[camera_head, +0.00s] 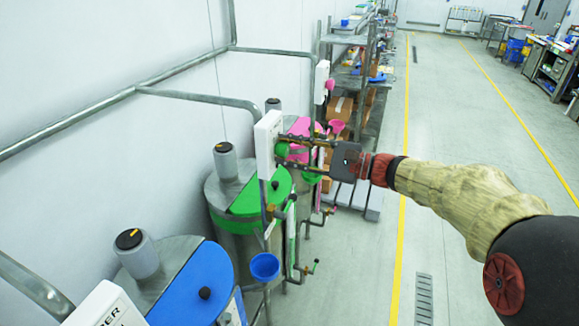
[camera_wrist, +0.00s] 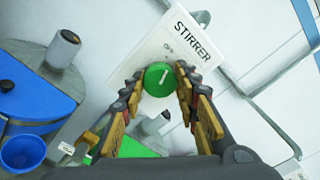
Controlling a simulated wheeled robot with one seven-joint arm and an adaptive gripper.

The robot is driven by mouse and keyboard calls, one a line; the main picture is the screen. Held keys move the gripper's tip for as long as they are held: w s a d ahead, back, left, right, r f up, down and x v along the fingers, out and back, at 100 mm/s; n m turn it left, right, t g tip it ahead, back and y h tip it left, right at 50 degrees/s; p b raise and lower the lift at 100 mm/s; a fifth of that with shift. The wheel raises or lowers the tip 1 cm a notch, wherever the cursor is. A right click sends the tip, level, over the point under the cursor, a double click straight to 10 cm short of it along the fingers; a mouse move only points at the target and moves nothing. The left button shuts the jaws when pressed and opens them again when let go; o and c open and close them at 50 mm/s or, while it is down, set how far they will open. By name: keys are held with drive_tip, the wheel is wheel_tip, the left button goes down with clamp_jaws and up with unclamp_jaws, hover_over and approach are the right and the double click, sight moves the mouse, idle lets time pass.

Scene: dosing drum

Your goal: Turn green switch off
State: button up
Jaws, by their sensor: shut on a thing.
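The green switch (camera_wrist: 158,79) is a round knob on a white box labelled STIRRER (camera_wrist: 165,40), with the word OFF above it. A white mark on the knob points up and slightly right in the wrist view. In the head view the switch (camera_head: 282,149) sits on the right face of the white box (camera_head: 267,145). My gripper (camera_head: 285,153) reaches it from the right. In the wrist view my gripper's fingers (camera_wrist: 157,84) lie on either side of the knob, shut on it. The fingers cover part of the knob's sides.
A drum with a green lid (camera_head: 245,200) stands below the box. A drum with a blue lid (camera_head: 190,285) stands nearer, with a blue funnel (camera_head: 265,267) beside it. Metal pipes (camera_head: 195,98) run along the wall. The floor at right (camera_head: 455,130) is clear.

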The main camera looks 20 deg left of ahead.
drive_tip(key=shift+f+n+b, duration=0.1)
drive_tip(key=shift+n+b, duration=0.9)
drive_tip(key=shift+b, duration=0.4)
drive_tip(key=o, duration=1.2)
drive_tip(key=shift+c, duration=0.2)
drive_tip(key=d, duration=1.2)
drive_tip(key=shift+s, duration=0.45)
